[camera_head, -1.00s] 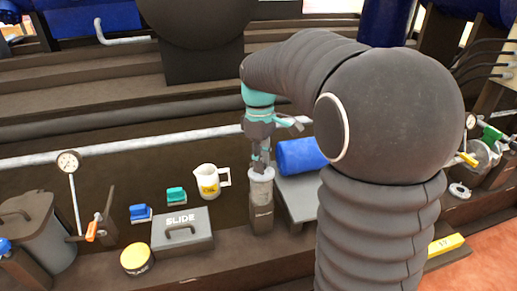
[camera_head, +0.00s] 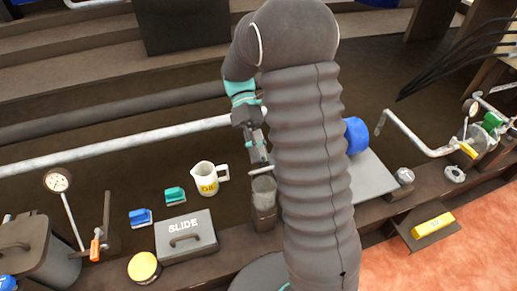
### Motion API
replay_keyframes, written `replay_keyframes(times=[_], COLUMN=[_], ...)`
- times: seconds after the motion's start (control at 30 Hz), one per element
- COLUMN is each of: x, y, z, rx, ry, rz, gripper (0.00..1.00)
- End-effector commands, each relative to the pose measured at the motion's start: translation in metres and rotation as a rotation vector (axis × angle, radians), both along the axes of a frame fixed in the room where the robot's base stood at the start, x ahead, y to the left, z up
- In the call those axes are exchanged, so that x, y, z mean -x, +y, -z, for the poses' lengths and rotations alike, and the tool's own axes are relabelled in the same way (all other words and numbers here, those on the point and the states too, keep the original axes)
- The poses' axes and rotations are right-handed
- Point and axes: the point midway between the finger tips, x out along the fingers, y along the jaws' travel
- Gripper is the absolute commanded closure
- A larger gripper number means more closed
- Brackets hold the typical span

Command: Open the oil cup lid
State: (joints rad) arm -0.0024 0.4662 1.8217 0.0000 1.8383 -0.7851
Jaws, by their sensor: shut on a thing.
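The oil cup (camera_head: 263,193) is a small grey, see-through-looking cylinder on a dark post, right of the white jug. My gripper (camera_head: 258,157) is directly above the cup, pointing down and slightly tilted. It is shut on the thin pale lid (camera_head: 262,170), which shows as a narrow strip at the fingertips, just over the cup's rim. The cup's inside shows partly below the lid. Whether the lid still touches the rim at its back edge is too small to tell. My arm hides the area right of the cup.
A white jug (camera_head: 208,179) with a yellow label stands left of the cup. A grey SLIDE box (camera_head: 187,238), a yellow tin (camera_head: 144,267) and blue (camera_head: 140,217) and green (camera_head: 175,195) blocks lie further left. A blue cylinder (camera_head: 356,135) and grey plate (camera_head: 372,178) are right.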

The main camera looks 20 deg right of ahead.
Motion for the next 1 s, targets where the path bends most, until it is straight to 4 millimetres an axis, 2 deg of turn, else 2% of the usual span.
replay_keyframes(times=[0.33, 0.83, 0.87, 0.9, 0.93, 1.0], x=[-0.0038, -0.0041, -0.0041, -0.0041, -0.0041, -0.004], y=[0.0005, -0.0001, -0.0001, -0.0003, -0.0003, -0.0004], z=[0.0021, 0.0026, 0.0025, 0.0025, 0.0025, 0.0024], rx=[-0.001, -0.002, -0.002, -0.002, -0.002, -0.002], ry=[0.115, 0.127, 0.128, 0.128, 0.128, 0.128], rz=[-0.001, 0.002, 0.003, 0.003, 0.003, 0.003], gripper=[1.0, 1.0, 0.69, 0.59, 0.51, 0.51])
